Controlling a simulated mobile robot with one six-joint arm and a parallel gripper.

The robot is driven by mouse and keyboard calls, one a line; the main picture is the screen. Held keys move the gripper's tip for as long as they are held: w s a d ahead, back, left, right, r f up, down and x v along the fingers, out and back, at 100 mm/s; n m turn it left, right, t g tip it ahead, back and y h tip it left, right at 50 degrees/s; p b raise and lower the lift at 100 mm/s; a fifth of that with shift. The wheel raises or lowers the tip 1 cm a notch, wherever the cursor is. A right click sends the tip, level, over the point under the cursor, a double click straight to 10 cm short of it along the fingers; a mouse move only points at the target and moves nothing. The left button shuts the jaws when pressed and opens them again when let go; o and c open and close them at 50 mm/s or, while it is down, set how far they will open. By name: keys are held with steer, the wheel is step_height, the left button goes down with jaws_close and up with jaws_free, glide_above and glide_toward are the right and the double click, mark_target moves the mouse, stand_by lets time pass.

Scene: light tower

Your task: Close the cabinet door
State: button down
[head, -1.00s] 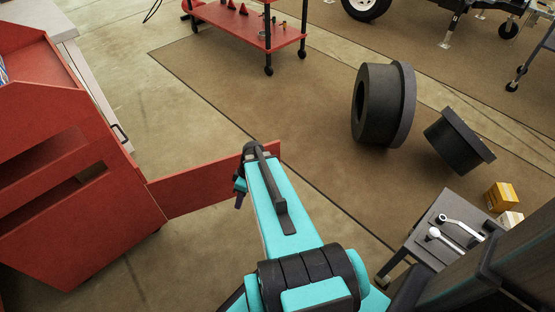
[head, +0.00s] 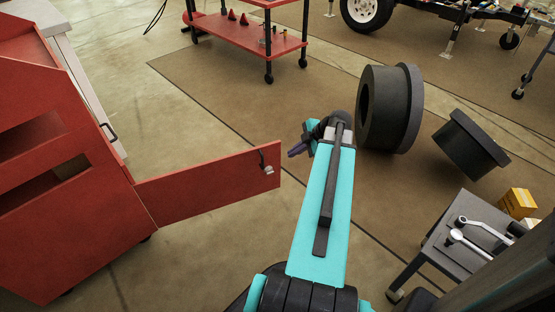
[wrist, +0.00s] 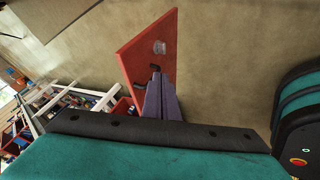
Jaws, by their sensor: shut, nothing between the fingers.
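The red cabinet (head: 62,190) stands at the left in the head view. Its red door (head: 205,187) is swung wide open and sticks out to the right, with a small dark handle and a metal latch near its free end. The door also shows in the wrist view (wrist: 146,48). My gripper (head: 295,150) is to the right of the door's free end in the head view, apart from it there. In the wrist view its purple fingers (wrist: 158,98) are together and empty, overlapping the door's lower part; whether they touch it I cannot tell.
A grey side table with wrenches (head: 455,241) stands at the lower right. Two black cylindrical parts (head: 388,108) lie on the brown mat. A red wheeled cart (head: 250,40) stands at the back. The floor between door and cart is clear.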

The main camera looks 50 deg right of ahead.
steer(key=shift+s+d+r, duration=0.15)
steer(key=shift+d, duration=0.2)
steer(key=b, duration=0.3)
glide_toward(271, 158)
step_height(271, 158, down, 3)
steer(key=s+a, duration=0.1)
steer(key=a, duration=0.2)
steer(key=w, duration=0.1)
steer(key=w+d+b, duration=0.1)
steer(key=w+d, duration=0.1)
steer(key=shift+w+f, duration=0.25)
steer(key=shift+w, duration=0.1)
